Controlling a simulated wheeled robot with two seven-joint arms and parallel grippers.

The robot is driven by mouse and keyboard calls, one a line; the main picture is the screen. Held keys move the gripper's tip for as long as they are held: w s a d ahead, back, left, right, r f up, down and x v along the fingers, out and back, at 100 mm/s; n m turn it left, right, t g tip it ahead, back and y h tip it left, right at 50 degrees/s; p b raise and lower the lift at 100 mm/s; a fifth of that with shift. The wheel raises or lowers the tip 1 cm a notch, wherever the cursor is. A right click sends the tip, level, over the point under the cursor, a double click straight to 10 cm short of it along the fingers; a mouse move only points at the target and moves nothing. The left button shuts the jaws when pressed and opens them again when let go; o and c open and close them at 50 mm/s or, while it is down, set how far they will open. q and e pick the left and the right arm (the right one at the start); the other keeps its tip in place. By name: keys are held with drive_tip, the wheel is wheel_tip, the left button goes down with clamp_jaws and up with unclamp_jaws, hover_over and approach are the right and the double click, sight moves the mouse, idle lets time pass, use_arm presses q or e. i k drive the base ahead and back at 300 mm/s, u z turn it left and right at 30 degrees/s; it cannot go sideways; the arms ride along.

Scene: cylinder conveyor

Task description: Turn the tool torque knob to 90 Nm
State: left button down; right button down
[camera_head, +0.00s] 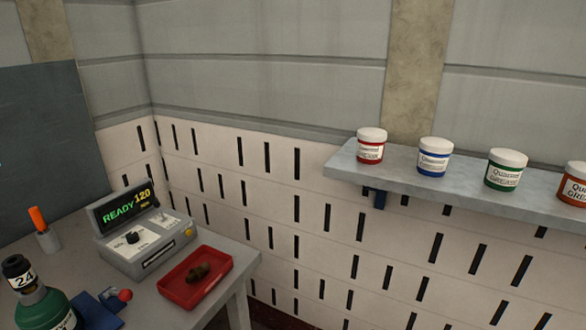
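A grey torque controller box (146,241) stands on the table at the lower left. Its tilted dark display (126,205) reads "READY" in green and "120" in yellow, with small lettering under the number. A black knob (132,238) sits on the white panel below the display; its pointer direction is too small to tell. A second small control and a yellow button are at the panel's right side. Neither of my grippers is in view.
A wall shelf (345,165) holds several grease jars.

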sight(133, 237)
drive_tip(key=u, duration=0.85)
